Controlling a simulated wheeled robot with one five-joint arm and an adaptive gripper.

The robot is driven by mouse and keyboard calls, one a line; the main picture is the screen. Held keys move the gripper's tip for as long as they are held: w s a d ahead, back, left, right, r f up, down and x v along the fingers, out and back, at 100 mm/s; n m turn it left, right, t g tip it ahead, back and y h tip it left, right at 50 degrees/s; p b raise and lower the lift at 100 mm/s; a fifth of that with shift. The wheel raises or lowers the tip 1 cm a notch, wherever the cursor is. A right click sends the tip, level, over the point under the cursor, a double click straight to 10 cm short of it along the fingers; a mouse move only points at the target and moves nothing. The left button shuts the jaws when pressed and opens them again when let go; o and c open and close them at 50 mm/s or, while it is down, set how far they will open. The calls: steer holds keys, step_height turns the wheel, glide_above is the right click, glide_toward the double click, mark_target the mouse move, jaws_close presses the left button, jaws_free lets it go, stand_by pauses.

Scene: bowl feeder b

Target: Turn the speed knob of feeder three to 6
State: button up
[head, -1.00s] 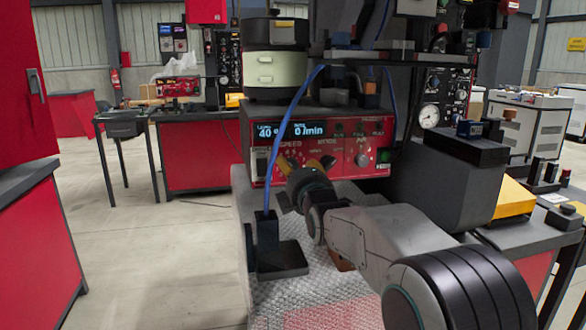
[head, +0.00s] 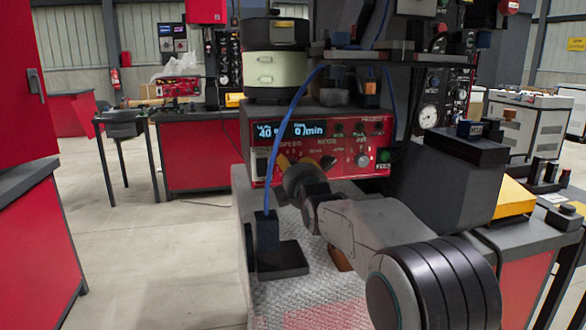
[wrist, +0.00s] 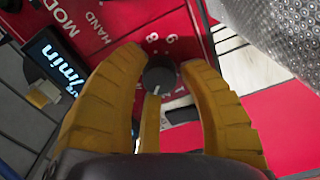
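The feeder (head: 355,122) has a red front panel and a display reading 40 and 0/min. A SPEED label shows on it. My gripper (head: 306,162) is in front of the panel's lower left part and hides what lies behind it. The fingers are spread on either side of the knob; firm contact is not visible. The pointer line points toward the bottom of the wrist picture. White scale digits show above the knob.
A blue cable (head: 291,120) hangs across the panel's left side. A black stand (head: 282,261) is on the textured surface (head: 318,285) in front of the feeder. A silver knob (head: 362,160) and a green button (head: 383,155) are to the right on the panel.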

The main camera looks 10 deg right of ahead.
jaws_close()
stand_by(1.4)
steer(key=shift+o, duration=2.3)
jaws_free()
steer(key=shift+s, duration=0.15)
steer(key=s, duration=1.1)
steer(key=shift+s, duration=0.4)
